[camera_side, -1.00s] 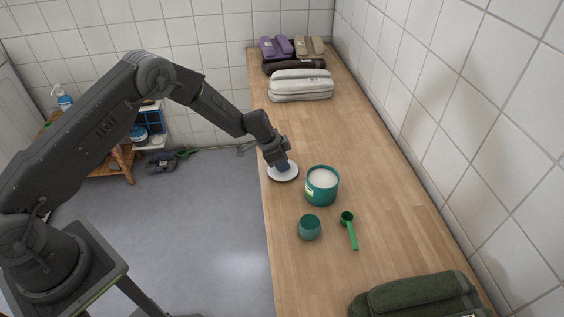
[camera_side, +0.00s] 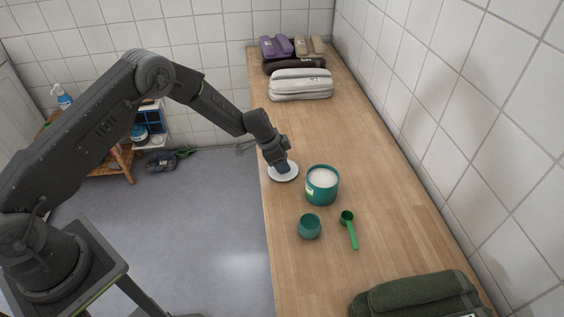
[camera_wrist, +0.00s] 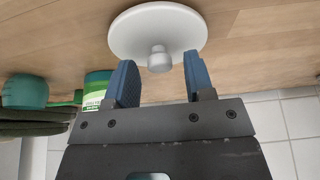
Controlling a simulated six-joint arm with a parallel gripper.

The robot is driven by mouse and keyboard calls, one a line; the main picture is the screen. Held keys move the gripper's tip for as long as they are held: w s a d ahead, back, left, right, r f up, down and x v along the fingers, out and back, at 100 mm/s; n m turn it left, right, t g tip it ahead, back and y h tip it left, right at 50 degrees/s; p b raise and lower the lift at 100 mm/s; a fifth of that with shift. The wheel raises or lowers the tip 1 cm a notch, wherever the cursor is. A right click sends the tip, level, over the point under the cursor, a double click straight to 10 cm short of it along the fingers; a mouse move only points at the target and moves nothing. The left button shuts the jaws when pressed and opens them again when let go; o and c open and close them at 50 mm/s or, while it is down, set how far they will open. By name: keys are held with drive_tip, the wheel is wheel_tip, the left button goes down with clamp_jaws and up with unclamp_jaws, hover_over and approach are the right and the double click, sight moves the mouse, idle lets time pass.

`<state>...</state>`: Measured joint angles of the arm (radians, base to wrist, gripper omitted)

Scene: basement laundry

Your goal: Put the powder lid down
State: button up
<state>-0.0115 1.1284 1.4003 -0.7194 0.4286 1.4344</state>
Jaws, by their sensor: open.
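The white round powder lid (camera_side: 284,172) lies on the wooden counter near its left edge, beside the powder tub. In the wrist view the lid (camera_wrist: 158,32) shows its grey knob (camera_wrist: 159,60) between the fingers. My gripper (camera_side: 281,166) is at the lid; in the wrist view its two blue fingers (camera_wrist: 160,72) are open, with a gap on either side of the knob. The teal powder tub (camera_side: 322,188) stands uncovered to the right of the lid, with white powder inside; part of it (camera_wrist: 97,90) shows in the wrist view.
A teal cup (camera_side: 309,227) and a green scoop (camera_side: 348,230) lie nearer the front of the counter. A dark green folded towel (camera_side: 418,296) is at the front; grey folded towels (camera_side: 300,86) are farther back. Bare counter (camera_side: 300,130) lies between lid and grey towels.

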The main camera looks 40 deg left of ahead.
drive_tip(key=v, duration=1.2)
drive_tip(key=s+d+r+n+t+y, duration=0.1)
drive_tip(key=s+r+n, duration=0.1)
drive_tip(key=s+r, duration=0.7)
drive_tip(key=s+d+r+n, duration=0.15)
drive_tip(key=s+r, duration=0.45)
drive_tip(key=r, duration=0.6)
drive_tip(key=s+a+r+n+y, duration=0.1)
drive_tip(key=s+n, duration=0.1)
drive_tip(key=s, duration=0.7)
drive_tip(key=s+a+r+n+t+y, duration=0.1)
drive_tip(key=s+n, duration=0.2)
drive_tip(key=s, duration=0.7)
drive_tip(key=shift+s+r, duration=0.3)
